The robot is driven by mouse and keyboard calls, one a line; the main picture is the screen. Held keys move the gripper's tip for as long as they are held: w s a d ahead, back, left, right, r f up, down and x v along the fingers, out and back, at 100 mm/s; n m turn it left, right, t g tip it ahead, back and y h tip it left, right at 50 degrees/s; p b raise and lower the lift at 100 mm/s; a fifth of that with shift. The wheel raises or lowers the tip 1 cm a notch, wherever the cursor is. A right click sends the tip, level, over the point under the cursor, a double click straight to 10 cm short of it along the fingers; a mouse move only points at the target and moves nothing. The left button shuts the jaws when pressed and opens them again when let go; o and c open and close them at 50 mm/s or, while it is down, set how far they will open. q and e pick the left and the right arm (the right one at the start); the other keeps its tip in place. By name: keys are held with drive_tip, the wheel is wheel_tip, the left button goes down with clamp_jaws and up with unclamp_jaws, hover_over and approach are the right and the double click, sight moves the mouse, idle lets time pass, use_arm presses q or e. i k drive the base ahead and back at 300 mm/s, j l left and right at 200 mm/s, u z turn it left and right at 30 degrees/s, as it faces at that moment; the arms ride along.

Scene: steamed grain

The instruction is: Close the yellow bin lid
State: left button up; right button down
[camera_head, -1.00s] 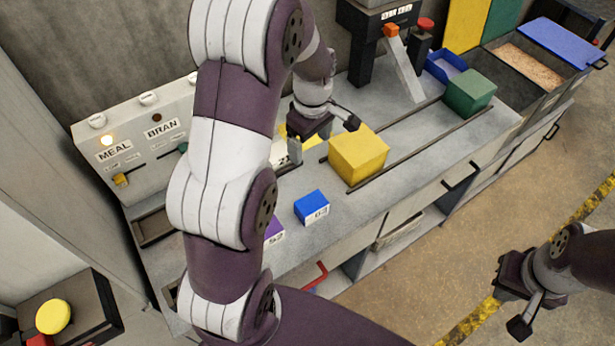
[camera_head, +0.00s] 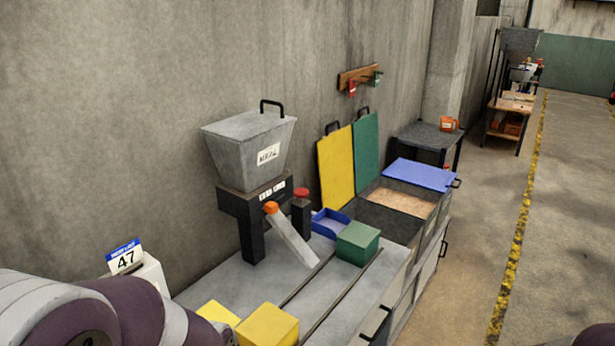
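The yellow bin lid (camera_head: 335,168) stands raised on edge against the wall, its black handle at the top. The green lid (camera_head: 366,150) stands raised beside it. The blue lid (camera_head: 421,174) lies flat over the bin at the far end of the row. The open bins have dark walls (camera_head: 384,219); pale brown grain (camera_head: 403,202) shows inside. My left arm covers the lower left corner, and its fingertips are not in view. Only a dark edge of my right arm shows at the lower right; its gripper is out of view.
On the counter are a yellow box (camera_head: 267,326), a green box (camera_head: 357,242), a blue tray (camera_head: 329,223) and a grey hopper (camera_head: 248,145) with a slanted chute (camera_head: 290,235). Two dark rails (camera_head: 341,298) run along the counter. The floor (camera_head: 475,235) to the right is clear.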

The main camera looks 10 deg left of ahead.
sight(334, 151)
drive_tip(key=i+l+z, duration=0.3)
drive_tip(key=i, duration=0.25)
drive_tip(key=i+l+z, duration=0.15)
drive_tip(key=i+z, duration=0.15)
drive_tip(key=i, duration=0.2)
drive_tip(key=i+z, duration=0.3)
drive_tip(key=i, duration=0.3)
